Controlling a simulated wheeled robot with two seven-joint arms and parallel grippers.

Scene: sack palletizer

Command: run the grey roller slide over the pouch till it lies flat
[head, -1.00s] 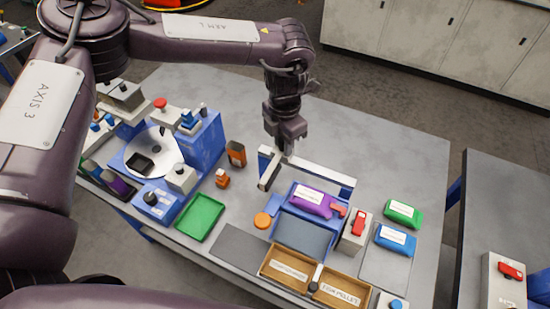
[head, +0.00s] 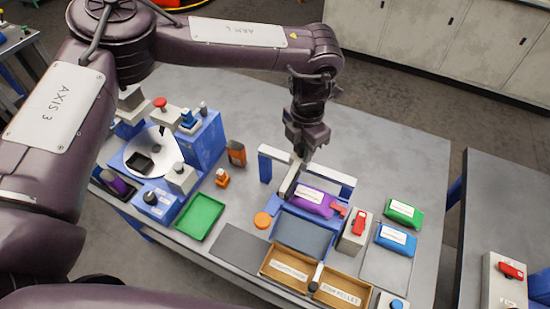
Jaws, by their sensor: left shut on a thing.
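The purple pouch (head: 316,203) with a white label lies on the blue bed of the flattening station. Whether it is flat is hard to tell from here. The grey roller slide (head: 289,181) hangs from the white rail (head: 335,179) and stands at the pouch's left end, close to it; I cannot tell whether they touch. My left gripper (head: 301,154) comes down from above, shut on the top of the roller slide; its fingertips are small and partly hidden. My right gripper is out of view.
A red-switched box (head: 355,229) stands right of the bed. Green (head: 403,212) and blue (head: 396,239) pouches lie farther right. Two wooden trays (head: 300,276) are in front. A green tray (head: 200,217) and blue machine (head: 202,147) stand left. The table behind the rail is clear.

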